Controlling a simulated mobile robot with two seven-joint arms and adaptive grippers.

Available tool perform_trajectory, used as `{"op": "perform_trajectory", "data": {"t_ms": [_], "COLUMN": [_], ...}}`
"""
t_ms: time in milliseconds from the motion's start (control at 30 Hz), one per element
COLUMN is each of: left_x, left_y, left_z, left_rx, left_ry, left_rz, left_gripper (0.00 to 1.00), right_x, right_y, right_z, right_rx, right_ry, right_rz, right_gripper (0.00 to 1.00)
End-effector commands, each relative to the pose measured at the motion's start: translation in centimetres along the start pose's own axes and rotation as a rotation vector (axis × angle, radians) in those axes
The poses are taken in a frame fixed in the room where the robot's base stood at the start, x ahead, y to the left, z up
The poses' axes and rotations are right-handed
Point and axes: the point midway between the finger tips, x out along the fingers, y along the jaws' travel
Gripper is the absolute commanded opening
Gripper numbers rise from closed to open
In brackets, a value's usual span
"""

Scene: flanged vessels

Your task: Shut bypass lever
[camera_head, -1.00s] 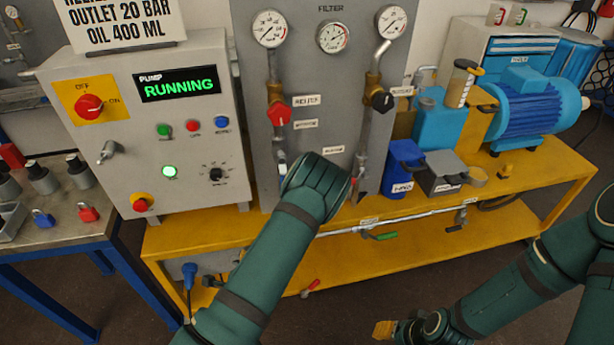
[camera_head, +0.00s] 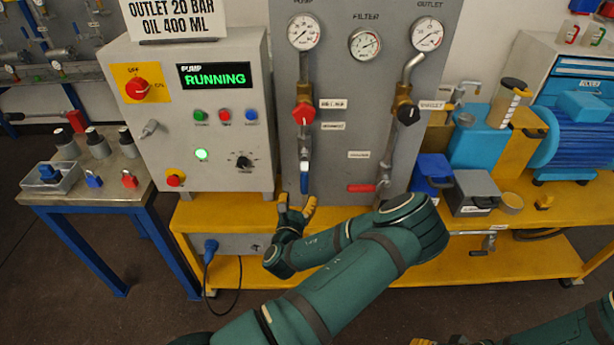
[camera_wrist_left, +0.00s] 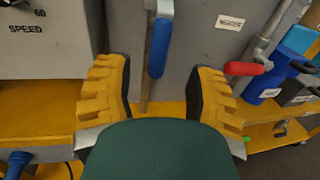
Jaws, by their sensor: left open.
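A blue-handled lever (camera_head: 305,177) hangs straight down from the left pipe on the grey panel (camera_head: 335,85). A red-handled lever (camera_head: 362,188) lies level at the foot of the right pipe. The small labels are too blurred to tell which is the bypass lever. My left gripper (camera_head: 296,209) is open just below and in front of the blue lever. In the left wrist view the blue lever (camera_wrist_left: 160,48) hangs between and beyond the two yellow fingers, apart from both. The red lever (camera_wrist_left: 246,68) is to their right. Of my right gripper, only a yellow bit (camera_head: 422,342) shows at the bottom edge.
The control box (camera_head: 205,115) stands close to the left of the blue lever, its display reading RUNNING. The yellow bench (camera_head: 225,216) lies under the panel. A blue box (camera_head: 432,175) and a grey box (camera_head: 476,193) stand right of the red lever.

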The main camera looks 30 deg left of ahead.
Motion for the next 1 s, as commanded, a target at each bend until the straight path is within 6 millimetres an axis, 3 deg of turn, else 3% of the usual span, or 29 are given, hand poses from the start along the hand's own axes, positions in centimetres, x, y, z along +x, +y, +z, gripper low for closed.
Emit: {"op": "perform_trajectory", "data": {"t_ms": [300, 500, 967, 1000], "left_x": [6.3, 9.1, 10.3, 10.3], "left_y": [0.1, 0.1, 0.1, 0.1], "left_z": [0.0, 0.0, 0.0, 0.0], "left_rx": [-0.003, -0.002, -0.001, -0.001], "left_ry": [-0.002, 0.000, 0.002, 0.002], "left_rz": [0.001, 0.001, 0.002, 0.002], "left_gripper": [0.55, 0.55, 0.55, 0.50], "right_x": [0.1, 0.2, 0.2, 0.2], "right_y": [0.1, 0.1, 0.1, 0.1], "right_z": [0.0, 0.1, 0.1, 0.1], "right_rx": [0.000, 0.000, 0.000, 0.000], "right_ry": [-0.001, -0.002, -0.002, -0.002], "right_rz": [0.000, 0.000, 0.000, 0.000], "right_gripper": [0.47, 0.47, 0.47, 0.47]}}
